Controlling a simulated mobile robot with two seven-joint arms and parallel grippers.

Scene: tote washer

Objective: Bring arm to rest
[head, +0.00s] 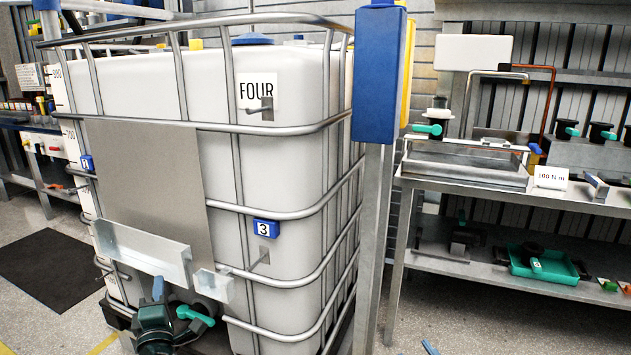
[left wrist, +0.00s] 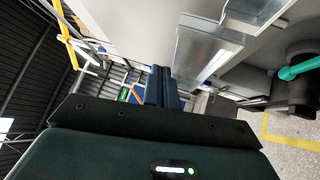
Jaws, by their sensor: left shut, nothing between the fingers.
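My left gripper (head: 158,290) is dark green with blue fingers and shows low in the head view, in front of the lower part of the white caged tote (head: 285,180). In the left wrist view its blue fingers (left wrist: 160,86) are together with nothing between them. The tote's dark outlet valve with a teal handle (head: 195,318) is just right of the gripper. The handle also shows at the right of the left wrist view (left wrist: 300,68), apart from the fingers. My right gripper is in neither view.
A metal trough (head: 140,255) and a smaller bracket (head: 212,284) stick out from the tote's front above the gripper. A post with a blue box (head: 388,75) stands right of the tote. A metal bench (head: 500,190) is further right. A dark mat (head: 50,268) lies on open floor at left.

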